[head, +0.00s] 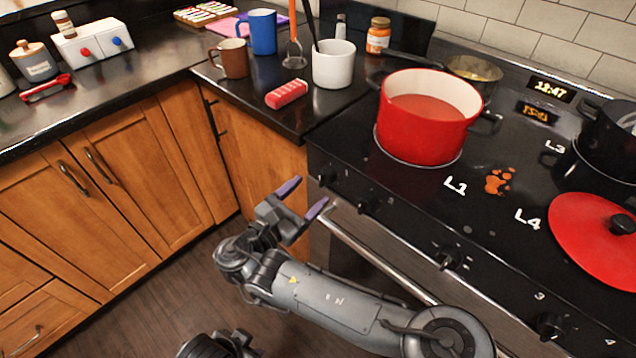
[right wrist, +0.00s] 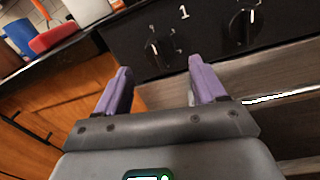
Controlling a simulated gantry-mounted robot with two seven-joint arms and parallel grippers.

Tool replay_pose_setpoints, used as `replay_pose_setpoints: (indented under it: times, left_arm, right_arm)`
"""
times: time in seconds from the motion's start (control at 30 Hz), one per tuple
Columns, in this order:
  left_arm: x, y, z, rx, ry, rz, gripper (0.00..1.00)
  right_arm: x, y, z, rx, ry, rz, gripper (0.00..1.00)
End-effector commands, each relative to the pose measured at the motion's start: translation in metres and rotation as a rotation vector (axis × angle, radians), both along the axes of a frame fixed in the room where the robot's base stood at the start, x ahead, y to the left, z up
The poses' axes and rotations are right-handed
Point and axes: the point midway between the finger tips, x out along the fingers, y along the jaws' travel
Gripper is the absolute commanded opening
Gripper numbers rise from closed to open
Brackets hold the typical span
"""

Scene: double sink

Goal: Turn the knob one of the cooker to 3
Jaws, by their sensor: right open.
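The black cooker (head: 400,215) has a row of dark knobs on its front edge. The leftmost knob (head: 326,178) shows small in the head view. In the right wrist view, a dark knob (right wrist: 158,50) with a white pointer mark is near a printed "1", and a second knob (right wrist: 243,25) is to its right. My right gripper (head: 304,196) has purple fingers, spread open and empty. It is in front of the cooker's left front corner, below and apart from the leftmost knob. In the right wrist view my right gripper (right wrist: 160,66) points toward the knob by the "1". My left gripper's fingers do not show.
A red pot (head: 422,135) stands on the burner by L1, and a red lid (head: 590,235) lies near L4. The oven handle (head: 380,262) runs below the knobs. Wooden cabinets (head: 140,155) are on the left. A red packet (head: 287,94) lies on the counter.

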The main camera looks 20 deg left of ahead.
Motion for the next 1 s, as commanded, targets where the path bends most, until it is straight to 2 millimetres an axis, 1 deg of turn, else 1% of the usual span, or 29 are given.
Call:
replay_pose_setpoints:
  times: [0.03, 0.1, 0.3, 0.47, 0.73, 1.0]
  left_arm:
    - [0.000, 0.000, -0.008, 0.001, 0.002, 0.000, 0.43]
    - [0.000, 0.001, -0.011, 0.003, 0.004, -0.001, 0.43]
    - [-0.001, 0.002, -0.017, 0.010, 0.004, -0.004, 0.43]
    - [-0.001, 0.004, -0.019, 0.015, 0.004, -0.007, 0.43]
    - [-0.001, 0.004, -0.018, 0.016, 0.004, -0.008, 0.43]
    - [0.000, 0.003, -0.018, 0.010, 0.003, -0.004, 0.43]
  right_arm:
    - [0.008, -0.004, -0.004, 0.001, -0.001, -0.003, 0.70]
    - [0.018, -0.007, -0.003, 0.000, -0.001, -0.003, 0.70]
    - [0.035, -0.011, -0.002, 0.001, 0.000, -0.001, 0.70]
    - [0.041, -0.013, -0.001, 0.001, 0.000, 0.000, 0.70]
    - [0.041, -0.013, -0.001, 0.001, 0.000, 0.000, 0.70]
    - [0.041, -0.013, -0.001, 0.001, 0.000, 0.000, 0.28]
